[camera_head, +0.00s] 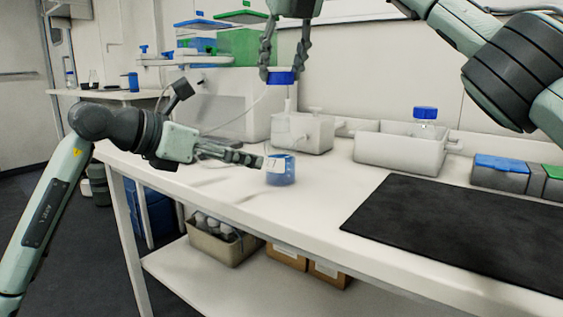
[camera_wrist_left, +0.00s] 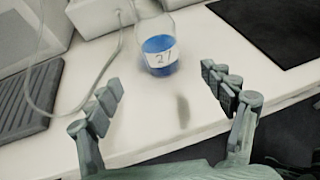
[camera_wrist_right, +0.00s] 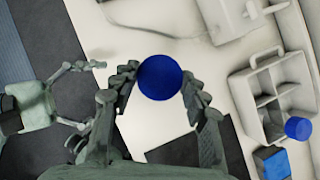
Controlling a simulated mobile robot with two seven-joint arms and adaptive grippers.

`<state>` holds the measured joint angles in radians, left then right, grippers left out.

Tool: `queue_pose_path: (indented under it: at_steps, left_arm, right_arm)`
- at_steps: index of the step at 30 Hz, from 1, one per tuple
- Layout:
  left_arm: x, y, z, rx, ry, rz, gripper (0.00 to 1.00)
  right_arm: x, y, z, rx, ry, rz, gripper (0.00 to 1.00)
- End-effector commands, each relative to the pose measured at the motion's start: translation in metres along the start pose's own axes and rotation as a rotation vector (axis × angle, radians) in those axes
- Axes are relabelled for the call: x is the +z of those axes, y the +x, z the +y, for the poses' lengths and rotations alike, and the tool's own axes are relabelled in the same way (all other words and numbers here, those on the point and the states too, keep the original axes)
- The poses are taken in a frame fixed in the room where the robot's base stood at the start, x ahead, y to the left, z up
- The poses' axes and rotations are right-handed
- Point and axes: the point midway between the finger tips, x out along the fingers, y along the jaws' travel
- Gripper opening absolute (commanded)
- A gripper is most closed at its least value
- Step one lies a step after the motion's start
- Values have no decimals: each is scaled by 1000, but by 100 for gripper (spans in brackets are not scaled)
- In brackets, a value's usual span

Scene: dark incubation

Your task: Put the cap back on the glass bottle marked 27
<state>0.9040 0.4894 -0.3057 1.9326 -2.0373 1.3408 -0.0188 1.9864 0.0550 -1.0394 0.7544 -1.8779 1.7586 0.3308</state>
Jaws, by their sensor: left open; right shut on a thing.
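The glass bottle marked 27 (camera_head: 281,172), with blue liquid and a white label, stands upright on the white bench. In the left wrist view the label of the bottle (camera_wrist_left: 158,58) reads 27. My left gripper (camera_head: 262,161) is open beside the bottle at its left. In its wrist view the bottle is beyond the spread fingertips (camera_wrist_left: 163,90), not gripped. My right gripper (camera_head: 281,74) points down and is shut on the blue cap (camera_head: 281,77), above the bottle and clear of it. The cap (camera_wrist_right: 160,77) hides what is below it in the right wrist view.
A white caddy (camera_head: 395,152) holds another blue-capped bottle (camera_head: 425,118). A black mat (camera_head: 450,235) covers the right front of the bench. Blue- and green-lidded boxes (camera_head: 501,165) stand behind it. A white device (camera_head: 303,132) with a tube is behind the bottle.

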Motion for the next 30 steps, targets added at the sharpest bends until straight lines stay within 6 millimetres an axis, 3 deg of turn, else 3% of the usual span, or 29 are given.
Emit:
queue_pose_path:
  at_steps: [5, 21, 30]
  left_arm:
    - [0, 13, -1, -3, -2, 0, 82]
    - [0, 106, -1, -3, -2, 0, 82]
    - [0, 120, -1, -1, 0, -1, 82]
  right_arm:
    - [0, 0, 0, 0, 0, 0, 30]
    - [0, 0, 0, 0, 0, 0, 30]
    - [0, 0, 0, 0, 0, 0, 30]
